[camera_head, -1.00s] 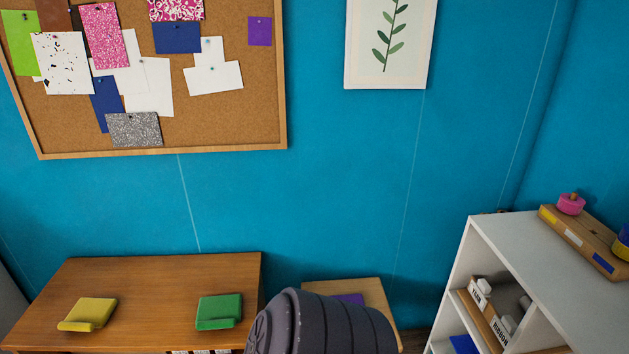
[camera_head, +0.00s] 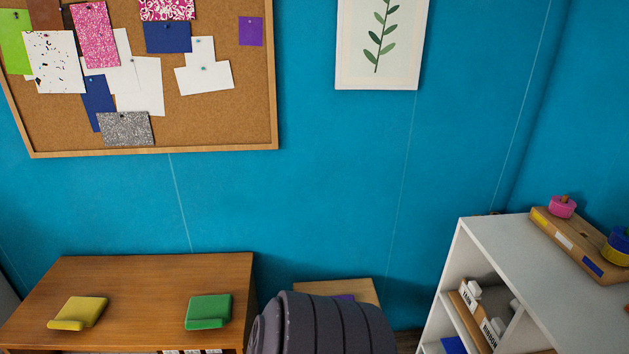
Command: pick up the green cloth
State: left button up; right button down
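The green cloth (camera_head: 209,311) lies folded on the right part of a wooden table top (camera_head: 150,275), near its right edge. A folded yellow cloth (camera_head: 78,312) lies to its left on the same table, with bare wood between them. Neither of my grippers shows in the head view, so I cannot see whether they are open or shut. Nothing covers the green cloth.
A dark grey ribbed object (camera_head: 325,325) stands at the bottom centre, right of the table, partly hiding a small wooden surface (camera_head: 365,291) with something purple. A white shelf (camera_head: 500,250) at right bears a wooden board (camera_head: 575,248) with coloured pieces.

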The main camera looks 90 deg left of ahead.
aim_at(210, 312)
jog(key=i+u, duration=0.15)
jog(key=u, duration=0.2)
jog(key=i+u, duration=0.1)
jog(key=u, duration=0.25)
jog(key=i+l+u, duration=0.1)
jog(key=u, duration=0.25)
